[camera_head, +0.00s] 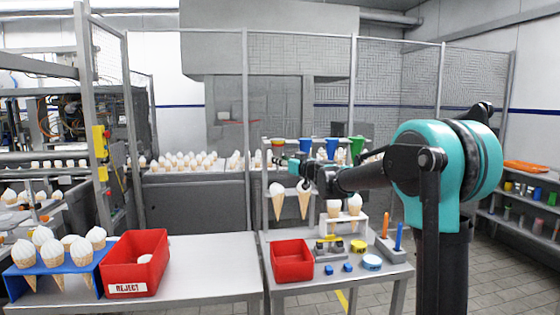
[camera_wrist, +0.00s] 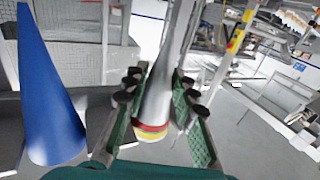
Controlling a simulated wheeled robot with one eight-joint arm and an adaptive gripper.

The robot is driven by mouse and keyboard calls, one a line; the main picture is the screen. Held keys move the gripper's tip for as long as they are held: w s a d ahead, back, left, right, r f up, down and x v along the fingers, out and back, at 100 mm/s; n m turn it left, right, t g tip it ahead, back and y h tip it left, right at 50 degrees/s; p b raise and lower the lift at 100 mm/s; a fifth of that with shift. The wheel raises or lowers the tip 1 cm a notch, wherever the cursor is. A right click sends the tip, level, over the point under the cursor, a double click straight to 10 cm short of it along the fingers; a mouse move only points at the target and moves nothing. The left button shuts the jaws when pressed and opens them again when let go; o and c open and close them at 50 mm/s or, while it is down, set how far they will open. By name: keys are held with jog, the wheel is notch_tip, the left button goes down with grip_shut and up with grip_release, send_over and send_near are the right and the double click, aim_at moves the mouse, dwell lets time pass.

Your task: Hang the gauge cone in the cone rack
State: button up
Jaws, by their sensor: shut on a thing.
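The gauge cone (camera_wrist: 154,105) is silver with red, yellow and green bands near its wide end. My gripper (camera_wrist: 157,98) is shut on it, with green finger pads on either side. In the head view, the red and yellow bands of the gauge cone (camera_head: 278,143) show at the left end of the cone rack (camera_head: 266,165), next to my gripper (camera_head: 288,161). Two blue cones (camera_head: 305,146) (camera_head: 331,148) and a green cone (camera_head: 357,146) hang in the rack. I cannot tell whether the gauge cone touches the rack. One blue cone (camera_wrist: 45,95) is large at left in the wrist view.
Two ice cream cones (camera_head: 277,203) (camera_head: 304,203) hang below the rack's upper row. A white stand (camera_head: 345,223) with two more, a red bin (camera_head: 292,262) and small blocks are on the table. A red reject bin (camera_head: 133,265) and blue cone holder (camera_head: 55,270) are left.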

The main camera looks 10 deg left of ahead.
jog(key=o, duration=1.1)
jog(key=shift+o, duration=0.7)
jog(key=shift+o, duration=1)
jog(key=s+d, duration=0.2)
jog(key=s, duration=0.6)
jog(key=shift+s+d, duration=0.25)
jog(key=shift+s, duration=0.05)
